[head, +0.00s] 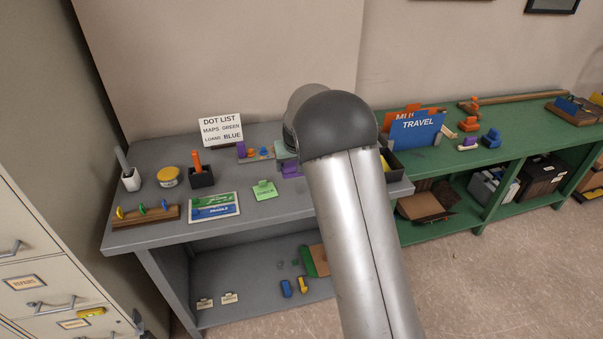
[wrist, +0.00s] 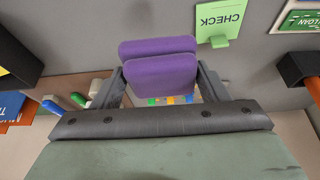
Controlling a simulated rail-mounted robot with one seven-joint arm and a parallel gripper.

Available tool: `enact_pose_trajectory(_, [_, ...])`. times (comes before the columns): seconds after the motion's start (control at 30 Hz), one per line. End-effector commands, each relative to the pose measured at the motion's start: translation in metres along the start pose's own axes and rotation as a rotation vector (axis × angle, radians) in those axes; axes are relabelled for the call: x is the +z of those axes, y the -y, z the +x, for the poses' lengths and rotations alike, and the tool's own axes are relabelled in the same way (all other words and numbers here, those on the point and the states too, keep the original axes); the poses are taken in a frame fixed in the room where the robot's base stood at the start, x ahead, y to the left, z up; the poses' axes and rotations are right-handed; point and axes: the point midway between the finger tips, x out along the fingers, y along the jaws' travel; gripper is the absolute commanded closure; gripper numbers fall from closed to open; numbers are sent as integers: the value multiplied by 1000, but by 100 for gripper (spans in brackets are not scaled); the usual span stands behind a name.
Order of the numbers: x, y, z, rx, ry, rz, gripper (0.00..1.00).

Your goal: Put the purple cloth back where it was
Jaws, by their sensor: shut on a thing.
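The purple cloth (wrist: 158,76) is a folded pad, held between the two dark fingers of my gripper (wrist: 160,82) in the wrist view. In the head view, part of the purple cloth (head: 291,170) shows over the grey bench, just left of my arm. My arm hides most of the gripper there. I cannot tell whether the cloth touches the bench top. A green CHECK card (wrist: 221,22) stands close beside the cloth in the wrist view, and it also shows in the head view (head: 264,190).
The grey bench (head: 150,240) holds a dot list sign (head: 221,130), a black cup (head: 201,177), a yellow-lidded tub (head: 168,177) and a small tray of coloured pieces (head: 262,153). A green shelf (head: 480,160) with a blue TRAVEL folder (head: 417,130) stands to the right.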

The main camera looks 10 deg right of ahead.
Motion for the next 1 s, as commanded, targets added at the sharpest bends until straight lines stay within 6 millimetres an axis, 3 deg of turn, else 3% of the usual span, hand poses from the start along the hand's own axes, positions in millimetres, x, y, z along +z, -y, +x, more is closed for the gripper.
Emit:
enact_pose_trajectory(0.2, [0,-21,32,-1,1,1,51])
enact_pose_trajectory(0.43, [1,-30,46,0,1,1,51])
enact_pose_trajectory(0.63, [11,-31,72,-1,2,0,51])
enact_pose_trajectory(0.87, [13,-31,76,-1,0,-1,51])
enact_pose_trajectory(0.9, [13,-31,76,-1,0,0,21])
enact_pose_trajectory(0.93, [13,-31,76,-1,0,0,13])
enact_pose_trajectory(1.0, [13,-31,76,-1,0,0,11])
